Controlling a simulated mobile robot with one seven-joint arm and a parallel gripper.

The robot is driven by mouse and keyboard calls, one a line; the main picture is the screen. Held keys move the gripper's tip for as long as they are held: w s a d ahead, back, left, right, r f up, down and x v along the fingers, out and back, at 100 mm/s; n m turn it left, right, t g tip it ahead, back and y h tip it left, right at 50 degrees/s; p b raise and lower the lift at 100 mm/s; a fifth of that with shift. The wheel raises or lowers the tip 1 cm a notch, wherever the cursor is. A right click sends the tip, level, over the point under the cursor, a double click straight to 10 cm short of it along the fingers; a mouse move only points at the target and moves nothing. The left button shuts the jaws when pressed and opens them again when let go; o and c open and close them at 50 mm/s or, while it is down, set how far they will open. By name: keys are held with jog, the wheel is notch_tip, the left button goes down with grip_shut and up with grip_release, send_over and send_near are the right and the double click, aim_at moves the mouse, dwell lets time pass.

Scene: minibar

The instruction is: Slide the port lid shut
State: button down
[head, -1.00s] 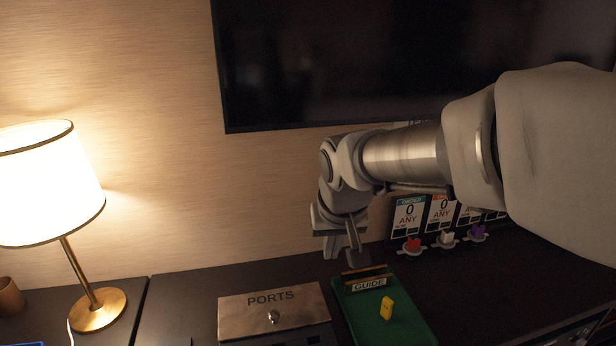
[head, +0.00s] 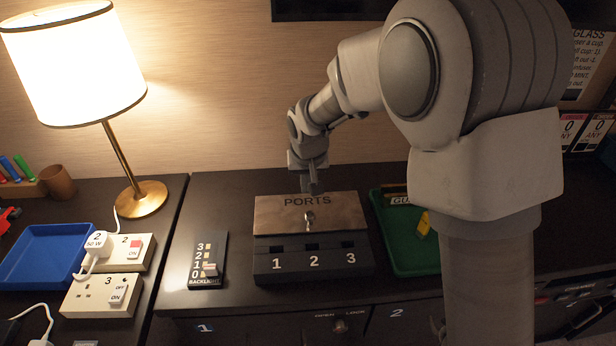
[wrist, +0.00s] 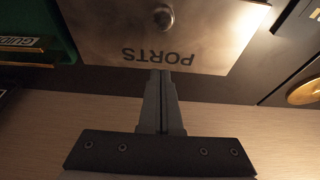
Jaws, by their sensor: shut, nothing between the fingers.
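The port lid (head: 283,214) is a bronze metal plate marked PORTS with a round knob (head: 309,217) in its middle. It lies over the back part of a black port box (head: 312,265). Ports 1, 2 and 3 show uncovered along the front of the box. My gripper (head: 312,190) is at the lid's back edge, fingers pointing down. In the wrist view the closed fingertips (wrist: 163,75) are close to the lid's back edge (wrist: 205,66), by the word PORTS. I cannot tell whether they touch it. Nothing is between the fingers.
A green tray (head: 412,252) with a yellow piece (head: 424,224) stands right of the box. A backlight slider panel (head: 208,262) is on the left. A lamp (head: 142,200), blue tray (head: 38,252) and socket blocks (head: 103,294) stand farther left. The wall is close behind.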

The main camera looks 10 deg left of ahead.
aim_at(309, 212)
jog(key=x, duration=0.2)
jog(key=shift+f, duration=0.3)
jog(key=shift+s+f, duration=0.15)
jog(key=shift+s+d+b, duration=0.25)
jog(key=shift+s, duration=0.6)
jog(key=shift+s+d+b, duration=0.2)
jog(key=shift+s+d, duration=0.05)
jog(key=shift+s, duration=0.55)
jog(key=shift+s+d, duration=0.15)
jog(key=shift+s, duration=0.4)
jog(key=s+b, duration=0.1)
jog(key=s, duration=0.2)
jog(key=s+d+b, duration=0.1)
jog(key=s, duration=0.2)
jog(key=s+d, duration=0.1)
jog(key=s, duration=0.2)
jog(key=shift+s+d+b, duration=0.15)
jog(key=shift+d+b, duration=0.05)
jog(key=shift+b, duration=0.2)
